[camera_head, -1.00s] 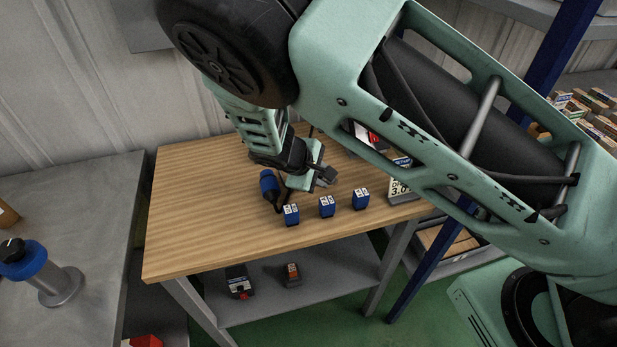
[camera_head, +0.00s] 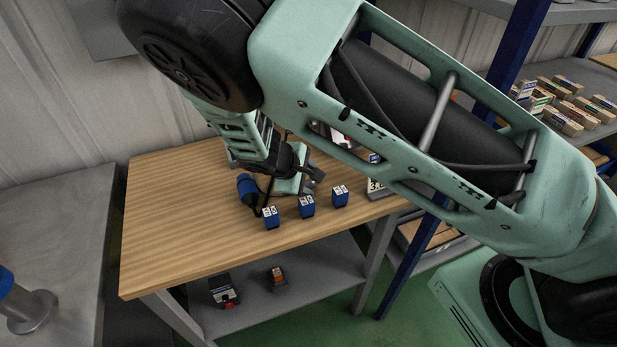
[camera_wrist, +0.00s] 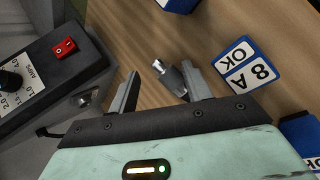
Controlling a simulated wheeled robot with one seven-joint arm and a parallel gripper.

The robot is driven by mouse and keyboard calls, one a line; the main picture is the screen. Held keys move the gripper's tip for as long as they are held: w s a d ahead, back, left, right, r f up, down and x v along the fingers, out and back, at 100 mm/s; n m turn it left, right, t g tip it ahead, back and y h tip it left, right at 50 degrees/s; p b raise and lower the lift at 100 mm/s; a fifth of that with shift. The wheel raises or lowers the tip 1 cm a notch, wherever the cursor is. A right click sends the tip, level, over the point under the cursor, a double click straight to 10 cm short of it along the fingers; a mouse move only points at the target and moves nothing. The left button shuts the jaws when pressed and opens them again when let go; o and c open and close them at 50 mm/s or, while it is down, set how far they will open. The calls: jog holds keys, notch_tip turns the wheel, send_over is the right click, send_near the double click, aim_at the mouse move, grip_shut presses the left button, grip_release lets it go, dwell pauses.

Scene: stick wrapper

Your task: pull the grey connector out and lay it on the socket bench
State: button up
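In the wrist view my gripper (camera_wrist: 161,72) is open, its two fingers well apart. A small silver-grey cylindrical piece (camera_wrist: 166,76), which looks like the grey connector, shows between the fingertips, closer to the right finger. I cannot tell whether it is plugged into anything or touches that finger. In the head view my gripper (camera_head: 312,180) is low over the wooden table (camera_head: 180,220), just behind the blue blocks; the connector cannot be made out there. I cannot tell which surface is the socket bench.
Three blue blocks with white labels (camera_head: 271,217) stand along the table; one reads "8 A OK" (camera_wrist: 247,68) in the wrist view. A blue cylindrical item (camera_head: 247,190) is left of my gripper. A dialled box with a red switch (camera_wrist: 64,47) is close left. The table's left part is clear.

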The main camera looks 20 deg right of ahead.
jog(key=b+v, duration=0.2)
jog(key=v, duration=1.5)
jog(key=shift+r, duration=0.15)
jog(key=shift+s+a, duration=0.1)
jog(key=s+d+r+m+g+y, duration=0.1)
jog(key=s+r+y, duration=0.1)
jog(key=s, duration=1)
jog(key=s+d+r+m+g+y, duration=0.1)
jog(key=s+y, duration=0.4)
jog(key=s, duration=0.7)
jog(key=shift+d+r+g+y, duration=0.3)
jog(key=shift+d+r+g, duration=0.1)
jog(key=shift+d+r, duration=0.3)
